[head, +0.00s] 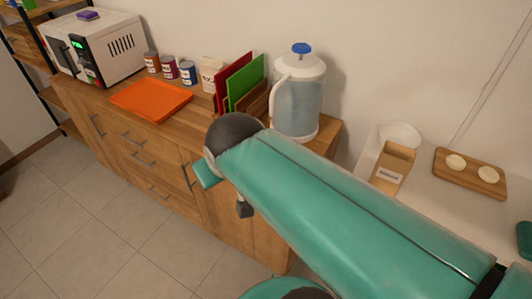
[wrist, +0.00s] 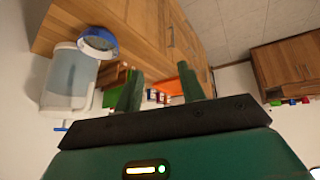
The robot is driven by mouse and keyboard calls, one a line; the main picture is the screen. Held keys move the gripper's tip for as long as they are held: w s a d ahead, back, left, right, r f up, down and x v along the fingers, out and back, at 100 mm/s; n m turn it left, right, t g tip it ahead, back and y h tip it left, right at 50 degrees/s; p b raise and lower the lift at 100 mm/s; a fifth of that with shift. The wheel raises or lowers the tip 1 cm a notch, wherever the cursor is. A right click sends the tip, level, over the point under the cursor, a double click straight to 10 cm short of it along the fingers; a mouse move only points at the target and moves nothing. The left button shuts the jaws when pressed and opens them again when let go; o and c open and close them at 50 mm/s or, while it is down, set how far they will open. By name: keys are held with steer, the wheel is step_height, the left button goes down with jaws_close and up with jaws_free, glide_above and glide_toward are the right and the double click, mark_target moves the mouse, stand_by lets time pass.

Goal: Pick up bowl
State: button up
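A round bowl-like thing with a blue rim and grey inside (wrist: 98,43) shows in the wrist view, at the upper left. It sits on the wooden counter close to the water jug. I cannot see it in the head view, where my arm covers part of the counter. My gripper (wrist: 160,76) shows in the wrist view with its two green fingers spread apart and nothing between them. The blue-rimmed thing is left of the fingers and apart from them. A white round dish (head: 400,135), perhaps another bowl, stands on the white surface at right in the head view.
The clear water jug with a blue knob (head: 298,95) stands at the counter's right end. Red and green boards (head: 240,85), several cans (head: 170,68), an orange tray (head: 150,100) and a microwave (head: 95,48) stand further left. A wooden board (head: 468,172) lies right. The floor is clear.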

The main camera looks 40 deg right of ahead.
steer(key=w+d+f+n+t+h, duration=0.1)
steer(key=w+d+f+t+h, duration=0.2)
steer(key=d, duration=0.7)
steer(key=w+d+f+h, duration=0.15)
steer(key=w+d, duration=0.25)
steer(key=d, duration=0.6)
steer(key=s+d+f+n+t+y, duration=0.1)
steer(key=s+f+n+t+y, duration=0.1)
steer(key=s+f+y, duration=0.3)
steer(key=s+d+f+n+t+y, duration=0.1)
steer(key=s+f+t+y, duration=0.15)
steer(key=f, duration=0.55)
steer(key=shift+g, duration=0.25)
steer(key=x, duration=0.8)
steer(key=shift+w+r, duration=0.2)
steer(key=shift+w, duration=0.25)
steer(key=shift+x, duration=2.65)
steer(key=shift+d+r, duration=0.1)
jaws_close()
